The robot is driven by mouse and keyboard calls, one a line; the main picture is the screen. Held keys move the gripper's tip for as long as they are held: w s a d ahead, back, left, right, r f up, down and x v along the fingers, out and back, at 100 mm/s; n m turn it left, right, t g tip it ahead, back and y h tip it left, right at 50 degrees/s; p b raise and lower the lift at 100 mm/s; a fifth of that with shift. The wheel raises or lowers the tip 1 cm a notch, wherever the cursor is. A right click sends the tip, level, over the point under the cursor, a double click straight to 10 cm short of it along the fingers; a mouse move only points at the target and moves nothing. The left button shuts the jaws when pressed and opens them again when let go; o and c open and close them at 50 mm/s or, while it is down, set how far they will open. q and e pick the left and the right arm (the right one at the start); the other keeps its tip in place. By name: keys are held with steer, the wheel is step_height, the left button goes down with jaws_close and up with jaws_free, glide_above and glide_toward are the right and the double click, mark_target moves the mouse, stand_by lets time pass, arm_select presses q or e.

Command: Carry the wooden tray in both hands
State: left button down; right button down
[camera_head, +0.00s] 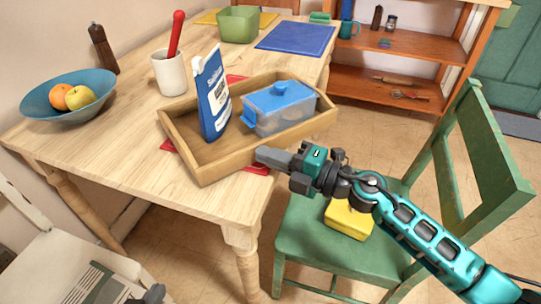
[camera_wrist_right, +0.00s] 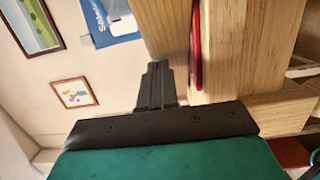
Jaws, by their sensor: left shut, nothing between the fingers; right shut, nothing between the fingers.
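The wooden tray (camera_head: 206,173) rests on the table, partly over a red cloth (camera_head: 258,169). In it stand a blue and white packet (camera_head: 213,95) and a clear box with a blue lid (camera_head: 280,105). My right gripper (camera_head: 268,157) is shut and empty at the tray's near wall. In the right wrist view its closed fingers (camera_wrist_right: 157,85) point at the tray wall (camera_wrist_right: 160,35); I cannot tell whether they touch. My left gripper (camera_head: 150,294) shows only as a dark part at the bottom edge, shut and away from the tray.
The table (camera_head: 110,158) also holds a fruit bowl (camera_head: 70,115), a crock (camera_head: 169,75), a green container (camera_head: 238,24) and a blue mat (camera_head: 296,39). A green chair (camera_head: 325,240) with a yellow block (camera_head: 349,220) stands by the table, below my right arm. A white chair (camera_head: 60,250) stands front left.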

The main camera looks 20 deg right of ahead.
mark_target(270, 143)
steer(key=w, duration=0.5)
steer(key=shift+w+p, duration=0.15)
steer(key=shift+p, duration=0.15)
